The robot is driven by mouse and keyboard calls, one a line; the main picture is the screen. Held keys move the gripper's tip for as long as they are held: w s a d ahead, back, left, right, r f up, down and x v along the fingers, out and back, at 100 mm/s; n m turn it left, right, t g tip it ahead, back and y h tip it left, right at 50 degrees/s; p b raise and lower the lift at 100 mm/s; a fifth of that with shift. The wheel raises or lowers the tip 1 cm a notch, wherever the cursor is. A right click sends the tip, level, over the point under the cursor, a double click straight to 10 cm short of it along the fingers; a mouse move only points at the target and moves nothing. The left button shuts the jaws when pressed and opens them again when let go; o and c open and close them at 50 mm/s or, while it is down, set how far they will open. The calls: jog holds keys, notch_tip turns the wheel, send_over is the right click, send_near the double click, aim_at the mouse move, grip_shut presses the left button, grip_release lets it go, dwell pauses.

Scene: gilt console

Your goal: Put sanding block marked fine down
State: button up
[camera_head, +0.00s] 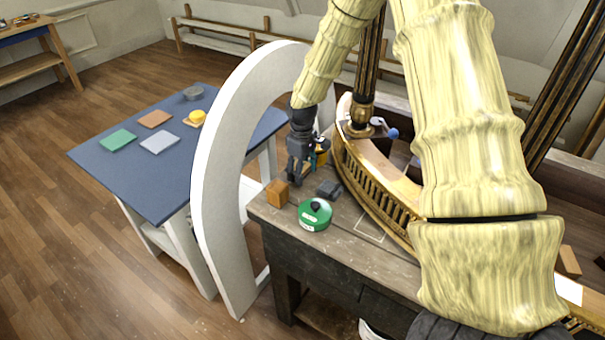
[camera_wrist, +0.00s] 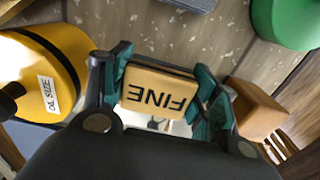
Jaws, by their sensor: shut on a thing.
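The sanding block marked FINE (camera_wrist: 158,92) is tan, and its lettering appears upside down in the wrist view. My gripper (camera_wrist: 160,88) is shut on it, with a green-padded finger at each short end. In the head view my gripper (camera_head: 296,178) points down at the left end of the wooden workbench (camera_head: 345,243). The held block cannot be made out there. I cannot tell whether its underside touches the bench.
An orange-brown block (camera_head: 277,193), a green tin (camera_head: 315,215) and a dark grey block (camera_head: 328,188) stand close to my gripper. A yellow tin labelled OIL SIZE (camera_wrist: 42,75) is beside it. A gilt curved rail (camera_head: 375,190) lies right. A white arch (camera_head: 222,150) stands left, before a blue-topped table (camera_head: 165,185).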

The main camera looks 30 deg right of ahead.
notch_tip(320, 180, down, 2)
jog(key=shift+f, duration=0.1)
jog(key=shift+s+f, duration=0.15)
jog(key=shift+f, duration=0.25)
jog(key=shift+s+a+f, duration=0.1)
jog(key=shift+c, duration=0.3)
jog(key=o, duration=1)
jog(key=shift+o, duration=0.7)
jog(key=shift+w+f, duration=0.2)
jog(key=shift+r, duration=0.2)
